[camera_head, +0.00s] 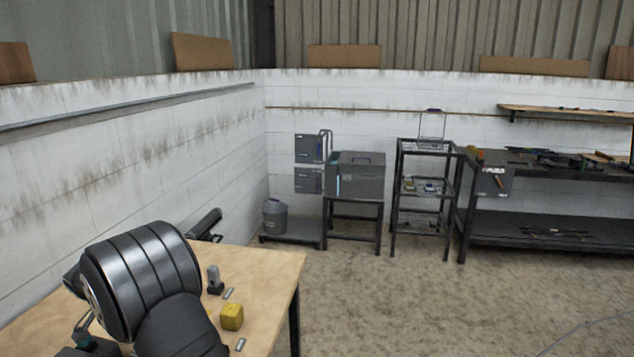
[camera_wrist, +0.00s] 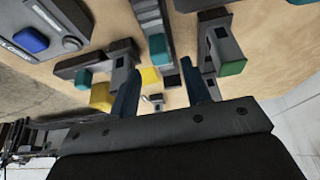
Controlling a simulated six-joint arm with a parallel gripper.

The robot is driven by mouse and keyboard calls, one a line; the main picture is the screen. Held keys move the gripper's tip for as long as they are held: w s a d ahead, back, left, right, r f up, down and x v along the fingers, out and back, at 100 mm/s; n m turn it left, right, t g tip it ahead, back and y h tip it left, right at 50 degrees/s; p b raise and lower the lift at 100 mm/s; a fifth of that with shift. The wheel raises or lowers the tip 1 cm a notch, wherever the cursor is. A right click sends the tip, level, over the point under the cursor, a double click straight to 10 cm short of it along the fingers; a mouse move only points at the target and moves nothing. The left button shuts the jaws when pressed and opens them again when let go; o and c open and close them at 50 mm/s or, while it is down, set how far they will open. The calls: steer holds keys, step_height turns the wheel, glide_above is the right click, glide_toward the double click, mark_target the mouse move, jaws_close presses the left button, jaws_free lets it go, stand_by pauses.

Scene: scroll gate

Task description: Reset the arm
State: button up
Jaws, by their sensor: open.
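My gripper (camera_wrist: 160,92) shows in the wrist view with its two fingers apart, open and with nothing held between them. Beyond the fingers is a wooden table (camera_wrist: 275,30) with several dark fixtures and small coloured blocks. A yellow block (camera_wrist: 101,96) is left of the fingers, a green block (camera_wrist: 232,68) right of them, and a teal block (camera_wrist: 158,44) above. In the head view my dark arm covers much of the table (camera_head: 270,268), and the gripper is hidden there. A yellow cube (camera_head: 232,316) lies on the table beside the arm.
A small dark upright fixture (camera_head: 214,281) stands near the yellow cube. A grey device with a blue button (camera_wrist: 32,40) is at upper left in the wrist view. A white wall (camera_head: 120,160) runs along the left. Shelves (camera_head: 425,190) and a workbench (camera_head: 540,215) stand far back, across open floor.

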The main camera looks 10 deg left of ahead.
steer(key=x, duration=0.5)
steer(key=shift+f, duration=0.3)
steer(key=w, duration=0.6)
steer(key=shift+w+r, duration=0.1)
steer(key=shift+r, duration=0.25)
steer(key=v, duration=1.7)
steer(key=s+d+g+y, duration=0.2)
steer(key=s+d+y, duration=0.2)
steer(key=s+d, duration=0.3)
steer(key=s, duration=0.3)
steer(key=shift+f, duration=0.15)
steer(key=shift+o, duration=0.3)
